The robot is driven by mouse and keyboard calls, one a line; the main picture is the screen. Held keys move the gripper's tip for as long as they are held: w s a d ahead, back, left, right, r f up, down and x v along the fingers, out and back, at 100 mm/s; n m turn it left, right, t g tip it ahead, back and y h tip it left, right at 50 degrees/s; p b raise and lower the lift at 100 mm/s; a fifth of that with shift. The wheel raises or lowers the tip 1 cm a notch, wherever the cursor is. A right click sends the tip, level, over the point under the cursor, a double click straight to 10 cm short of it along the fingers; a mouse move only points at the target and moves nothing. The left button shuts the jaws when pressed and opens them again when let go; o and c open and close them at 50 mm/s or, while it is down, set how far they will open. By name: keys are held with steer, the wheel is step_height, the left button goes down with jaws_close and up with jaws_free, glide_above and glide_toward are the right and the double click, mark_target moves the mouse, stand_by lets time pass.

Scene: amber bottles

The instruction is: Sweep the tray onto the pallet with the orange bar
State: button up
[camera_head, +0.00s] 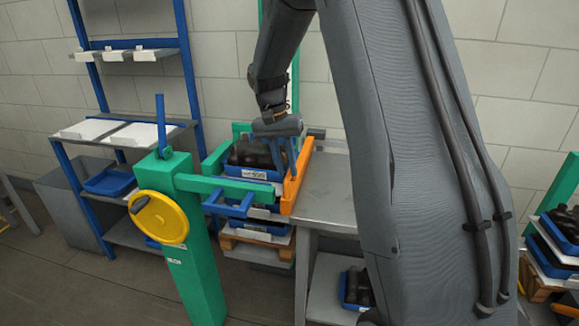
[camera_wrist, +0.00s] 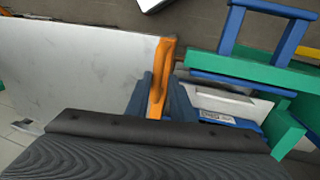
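The orange bar (camera_head: 297,177) stands along the right side of the green frame, at the left edge of the metal table. My gripper (camera_head: 288,160) is at the bar's upper part, with its blue fingers close against it. In the wrist view the bar (camera_wrist: 163,62) runs between the two fingers (camera_wrist: 160,95), which appear closed on it. A blue tray (camera_head: 253,174) with dark bottles sits left of the bar, inside the green frame, on top of other trays. The wooden pallet (camera_head: 257,247) is under this stack. My gripper hides part of the tray.
The metal table (camera_head: 330,190) right of the bar has a bare top; it also fills the left of the wrist view (camera_wrist: 75,60). A green post (camera_head: 195,260) with a yellow disc stands in front. Shelves (camera_head: 125,125) stand left, another tray stack (camera_head: 555,240) far right.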

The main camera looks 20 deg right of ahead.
steer(key=shift+o, duration=1.1)
steer(key=shift+a, duration=0.15)
step_height(320, 180, up, 8)
steer(key=b, duration=0.2)
steer(key=shift+w+a+f, duration=0.2)
steer(key=shift+w+a, duration=0.25)
